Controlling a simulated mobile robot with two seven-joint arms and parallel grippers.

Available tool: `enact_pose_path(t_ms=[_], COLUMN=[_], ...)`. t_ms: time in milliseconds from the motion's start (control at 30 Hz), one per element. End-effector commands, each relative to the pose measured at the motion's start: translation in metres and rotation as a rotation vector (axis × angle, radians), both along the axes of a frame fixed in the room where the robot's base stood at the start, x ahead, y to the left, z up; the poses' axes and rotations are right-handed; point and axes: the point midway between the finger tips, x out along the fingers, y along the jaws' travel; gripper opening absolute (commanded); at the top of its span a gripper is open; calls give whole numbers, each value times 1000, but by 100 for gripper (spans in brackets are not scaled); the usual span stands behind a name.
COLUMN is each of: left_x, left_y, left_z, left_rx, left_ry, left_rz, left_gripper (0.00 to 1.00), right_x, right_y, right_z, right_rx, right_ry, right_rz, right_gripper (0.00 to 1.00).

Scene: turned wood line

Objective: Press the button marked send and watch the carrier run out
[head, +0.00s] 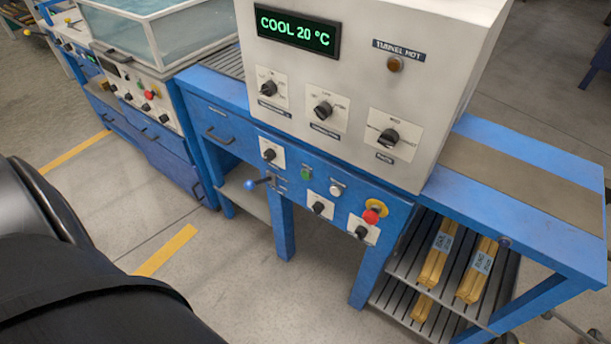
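A blue-framed machine with a grey-white housing (350,62) stands in front of me. Its blue front panel carries a green button (306,173), a white button (336,190) and a red mushroom button on a yellow ring (372,215). The small labels are too small to read, so I cannot tell which button is marked send. A blue-knobbed lever (251,185) sticks out at the panel's left. I cannot make out a carrier. Neither gripper is in view; only a dark part of me fills the lower left.
The display (297,32) reads "COOL 20 °C"; a lamp (395,64) sits under "TUNNEL HOT". Several black knobs (323,109) line the fronts. A belt (530,178) runs out right, above a slatted rack (402,262) with wood bundles (437,256). A glass-sided tank (160,30) stands left.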

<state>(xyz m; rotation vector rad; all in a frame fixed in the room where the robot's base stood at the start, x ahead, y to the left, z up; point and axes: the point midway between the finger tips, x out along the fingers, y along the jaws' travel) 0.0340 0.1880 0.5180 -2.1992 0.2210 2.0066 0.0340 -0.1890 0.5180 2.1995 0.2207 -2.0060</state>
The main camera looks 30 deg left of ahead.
Motion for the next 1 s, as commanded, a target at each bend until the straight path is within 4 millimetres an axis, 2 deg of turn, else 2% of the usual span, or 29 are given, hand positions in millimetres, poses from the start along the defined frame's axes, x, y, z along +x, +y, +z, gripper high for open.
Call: enact_pose_path(t_ms=[367,1000], left_x=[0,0], left_y=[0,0], left_z=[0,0], left_rx=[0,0], left_ry=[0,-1], left_rz=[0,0], left_gripper=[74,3], right_x=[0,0], right_y=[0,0], right_z=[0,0], right_rx=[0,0], right_ry=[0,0], right_rz=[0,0], right_gripper=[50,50])
